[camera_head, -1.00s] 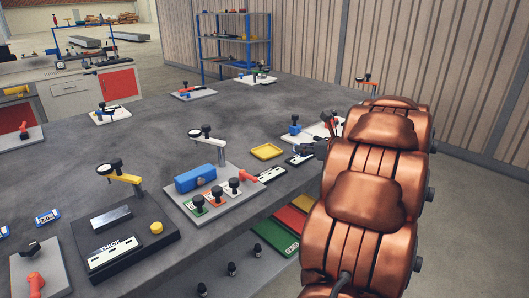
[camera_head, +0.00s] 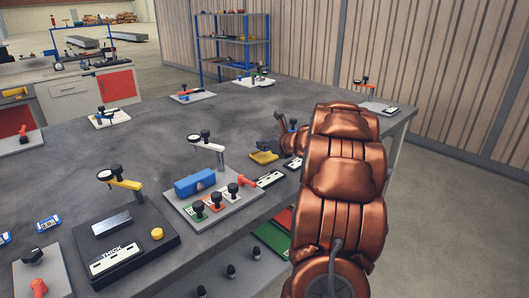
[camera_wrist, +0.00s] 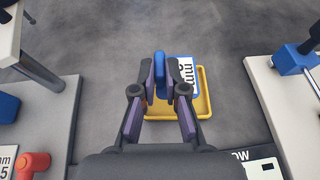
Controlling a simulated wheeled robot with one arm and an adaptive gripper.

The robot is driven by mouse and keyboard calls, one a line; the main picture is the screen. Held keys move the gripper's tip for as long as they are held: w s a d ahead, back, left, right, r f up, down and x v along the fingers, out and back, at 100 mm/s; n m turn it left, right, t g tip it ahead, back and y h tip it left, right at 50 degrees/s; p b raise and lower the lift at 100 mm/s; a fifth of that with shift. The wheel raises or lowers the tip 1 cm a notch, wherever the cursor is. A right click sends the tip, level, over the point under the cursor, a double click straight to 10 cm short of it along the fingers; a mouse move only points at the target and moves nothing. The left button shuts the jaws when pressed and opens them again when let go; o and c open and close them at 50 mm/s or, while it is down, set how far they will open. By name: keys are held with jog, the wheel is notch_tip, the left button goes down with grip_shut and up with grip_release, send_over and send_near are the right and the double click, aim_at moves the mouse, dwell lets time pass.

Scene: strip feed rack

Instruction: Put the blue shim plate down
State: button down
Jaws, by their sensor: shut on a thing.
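The blue shim plate (camera_wrist: 186,68), with a white label reading "mm", shows in the wrist view. Its blue upright grip (camera_wrist: 160,72) is between the fingertips of my gripper (camera_wrist: 161,90), which is shut on it. The plate appears over the far part of the yellow tray (camera_wrist: 205,100). I cannot tell whether it touches the tray. In the head view the yellow tray (camera_head: 262,157) sits near the bench's front edge.
A grey fixture base (camera_wrist: 283,112) stands right of the tray in the wrist view, and another (camera_wrist: 55,100) stands left. In the head view, a blue block (camera_head: 194,184) sits on the left fixture.

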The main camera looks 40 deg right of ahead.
aim_at(264, 150)
jog(key=shift+f, duration=1.7)
jog(key=shift+f+b, duration=0.2)
jog(key=shift+b, duration=0.1)
jog(key=c, duration=1.2)
grip_release()
jog(key=shift+r, duration=0.1)
jog(key=shift+r+p, duration=0.2)
jog(key=shift+p, duration=0.15)
jog(key=shift+s, duration=0.3)
jog(key=b+v, duration=0.1)
jog(key=v, duration=1)
jog(key=shift+s+r, duration=0.1)
jog(key=shift+s, duration=0.1)
